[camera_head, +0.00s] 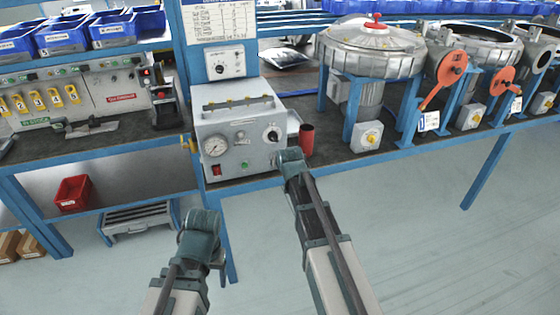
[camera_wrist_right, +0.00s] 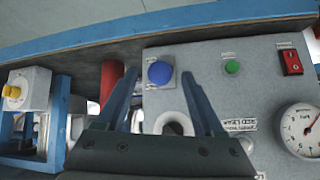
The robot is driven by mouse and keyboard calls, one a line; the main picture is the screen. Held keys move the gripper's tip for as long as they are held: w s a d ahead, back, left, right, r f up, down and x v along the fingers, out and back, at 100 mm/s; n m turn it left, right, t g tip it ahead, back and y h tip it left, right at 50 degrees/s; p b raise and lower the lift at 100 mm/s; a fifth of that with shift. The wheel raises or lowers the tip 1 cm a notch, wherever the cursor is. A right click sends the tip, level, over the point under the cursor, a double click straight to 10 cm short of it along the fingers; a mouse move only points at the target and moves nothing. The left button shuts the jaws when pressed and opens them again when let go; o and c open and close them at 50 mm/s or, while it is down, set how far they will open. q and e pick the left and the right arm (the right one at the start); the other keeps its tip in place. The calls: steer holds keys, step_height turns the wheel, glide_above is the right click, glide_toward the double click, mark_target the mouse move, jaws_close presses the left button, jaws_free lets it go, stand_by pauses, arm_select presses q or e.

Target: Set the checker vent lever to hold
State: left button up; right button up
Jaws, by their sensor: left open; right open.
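The checker (camera_head: 232,115) is a grey box on the bench, with a gauge (camera_head: 215,146), a dial (camera_head: 271,133) and a red switch (camera_head: 216,170) on its front. My right gripper (camera_wrist_right: 160,73) is open before this panel in the right wrist view, which shows the panel upside down. Its fingers appear either side of a blue knob (camera_wrist_right: 160,72) and a pale dial with a dark centre (camera_wrist_right: 172,122). Contact cannot be told. The vent lever's setting is not readable. My left gripper (camera_head: 221,258) is low in front of the bench, mostly hidden by its wrist, holding nothing visible.
A red cylinder (camera_head: 306,140) stands just right of the checker. A green button (camera_wrist_right: 232,67) is on the panel. Large metal housings (camera_head: 370,50) with orange-red levers (camera_head: 443,78) fill the bench's right side. The floor in front is clear.

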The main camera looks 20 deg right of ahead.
steer(key=p+v, duration=0.4)
steer(key=v, duration=0.3)
steer(key=shift+s+r, duration=0.25)
steer(key=shift+r, duration=0.05)
steer(key=s+a+f+n+g, duration=0.1)
steer(key=s+a+n+g, duration=0.1)
steer(key=s+a, duration=0.3)
steer(key=s+a+f+n+g+p, duration=0.1)
steer(key=s+a+g, duration=0.3)
steer(key=s, duration=0.9)
steer(key=s+a+f+n+g, duration=0.3)
steer(key=s+a, duration=0.3)
steer(key=s, duration=0.3)
steer(key=shift+a+n+g+p, duration=0.3)
steer(key=shift+a+n, duration=0.1)
steer(key=shift+w, duration=0.1)
stand_by(0.6)
